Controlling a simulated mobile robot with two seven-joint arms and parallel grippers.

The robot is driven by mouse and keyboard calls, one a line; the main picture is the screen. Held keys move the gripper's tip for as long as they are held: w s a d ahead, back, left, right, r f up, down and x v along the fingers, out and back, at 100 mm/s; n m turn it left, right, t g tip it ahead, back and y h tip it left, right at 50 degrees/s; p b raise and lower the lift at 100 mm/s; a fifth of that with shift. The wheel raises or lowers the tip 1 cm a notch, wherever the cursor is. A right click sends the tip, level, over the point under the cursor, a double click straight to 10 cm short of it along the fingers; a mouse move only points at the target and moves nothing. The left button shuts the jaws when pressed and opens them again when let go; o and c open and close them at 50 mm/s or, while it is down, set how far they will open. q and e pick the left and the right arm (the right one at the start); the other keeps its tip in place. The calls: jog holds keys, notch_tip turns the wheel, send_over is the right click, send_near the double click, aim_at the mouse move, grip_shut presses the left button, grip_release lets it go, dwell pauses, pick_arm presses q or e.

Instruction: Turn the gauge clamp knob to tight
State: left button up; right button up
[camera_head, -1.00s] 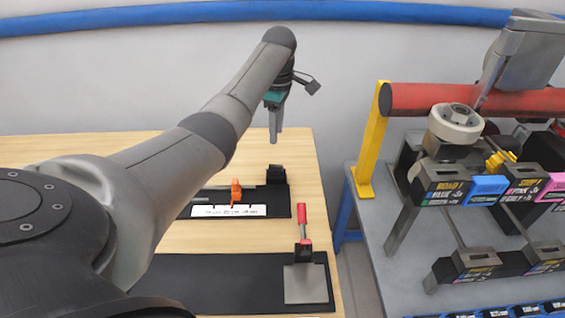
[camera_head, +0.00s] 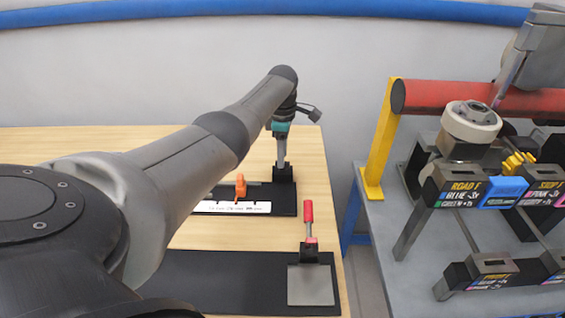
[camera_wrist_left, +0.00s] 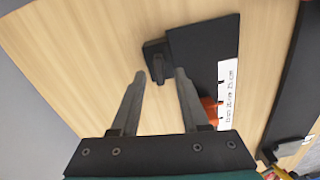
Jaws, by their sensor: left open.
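A black base plate (camera_head: 288,203) lies on the wooden table with a white printed strip (camera_head: 235,207) and an orange piece (camera_head: 240,186) on it. At its far right end stands a black block (camera_head: 283,173). In the left wrist view, a dark raised bar, apparently the clamp knob (camera_wrist_left: 157,67), sits on this block (camera_wrist_left: 153,48). My left gripper (camera_head: 282,164) points down over the block. In the left wrist view its fingers (camera_wrist_left: 160,76) are apart, one to each side of the bar; contact cannot be told. I do not see my right gripper.
Nearer on the table is a second black plate (camera_head: 220,275) with a grey square (camera_head: 312,285) and a red-handled upright lever (camera_head: 309,220). Across a gap to the right stands a grey bench (camera_head: 385,215) with a yellow post (camera_head: 380,140), red bar (camera_head: 440,98) and labelled blocks.

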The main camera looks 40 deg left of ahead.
pick_arm(q)
jog(key=shift+f, duration=1.05)
grip_shut()
